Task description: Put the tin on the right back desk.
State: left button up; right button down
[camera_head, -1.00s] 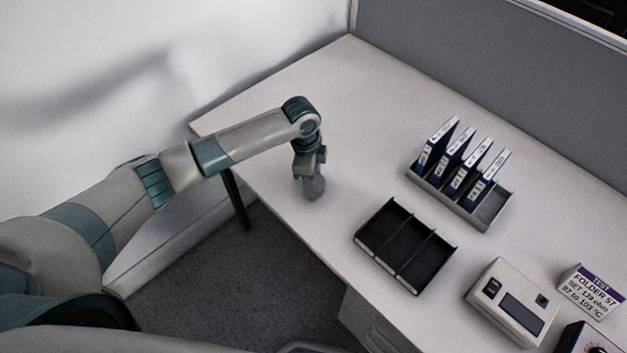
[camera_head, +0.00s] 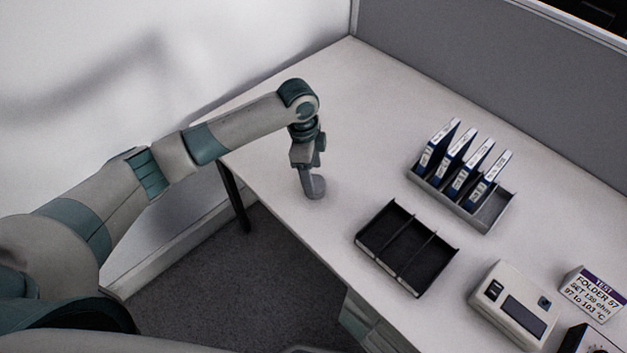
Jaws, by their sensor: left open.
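My left gripper (camera_head: 309,182) points down over the left part of the desk (camera_head: 345,110), near its front edge. It is open. A small grey rounded thing (camera_head: 317,188), which looks like the tin, stands on the desk at the fingertips. The fingers partly hide it, and I cannot tell whether they touch it. My right gripper is not in view.
A black divided tray (camera_head: 405,248) lies right of the gripper. Behind it stands a grey rack (camera_head: 490,212) with several blue folders (camera_head: 462,165). A beige meter (camera_head: 513,305) and a label block (camera_head: 592,293) are at the right. The back left desk is clear.

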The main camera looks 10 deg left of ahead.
pick_arm(q)
jog(key=r, duration=0.5)
jog(key=shift+a+r+b, duration=0.35)
jog(key=shift+b, duration=0.05)
jog(key=shift+a+r, duration=0.1)
jog(key=shift+r, duration=0.7)
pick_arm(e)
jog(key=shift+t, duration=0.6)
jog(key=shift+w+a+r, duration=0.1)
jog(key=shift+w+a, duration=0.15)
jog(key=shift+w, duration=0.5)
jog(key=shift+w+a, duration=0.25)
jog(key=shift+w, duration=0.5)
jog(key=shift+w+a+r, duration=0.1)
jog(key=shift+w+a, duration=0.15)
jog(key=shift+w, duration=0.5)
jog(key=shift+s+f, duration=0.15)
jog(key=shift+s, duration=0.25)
